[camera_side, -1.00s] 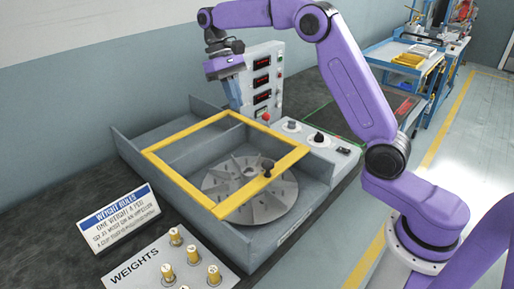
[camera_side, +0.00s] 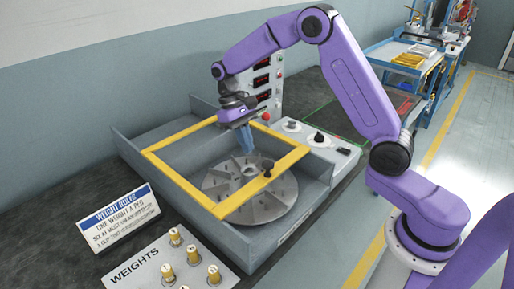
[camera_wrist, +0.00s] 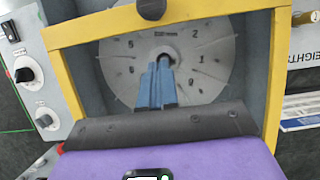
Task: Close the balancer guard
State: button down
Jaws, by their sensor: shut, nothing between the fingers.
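The balancer guard (camera_side: 180,182) is a yellow rectangular frame lying across the grey balancer housing (camera_side: 262,243). Its near bar carries a black knob (camera_side: 267,168). In the wrist view the guard (camera_wrist: 62,80) surrounds the rotor, with the knob (camera_wrist: 151,9) at the top edge. The rotor (camera_side: 240,189) is a grey finned disc below the frame; its numbered face (camera_wrist: 205,45) shows in the wrist view. My gripper (camera_side: 248,148) is shut and empty, pointing down over the frame's opening, behind the knob. Its blue fingers also show in the wrist view (camera_wrist: 160,75). Contact with the frame cannot be told.
A control panel with knobs (camera_side: 318,138) and a display tower (camera_side: 270,80) stand right and behind. A weights board (camera_side: 170,266) with several brass weights and a rules sign (camera_side: 118,218) sit at front left. Dark bench surface (camera_side: 50,180) is free at left.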

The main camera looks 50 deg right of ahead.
jog(key=s, duration=0.3)
jog(key=shift+s, duration=0.55)
jog(key=shift+s, duration=0.1)
jog(key=s, duration=0.9)
jog(key=shift+s, duration=0.3)
jog(key=shift+w, duration=0.1)
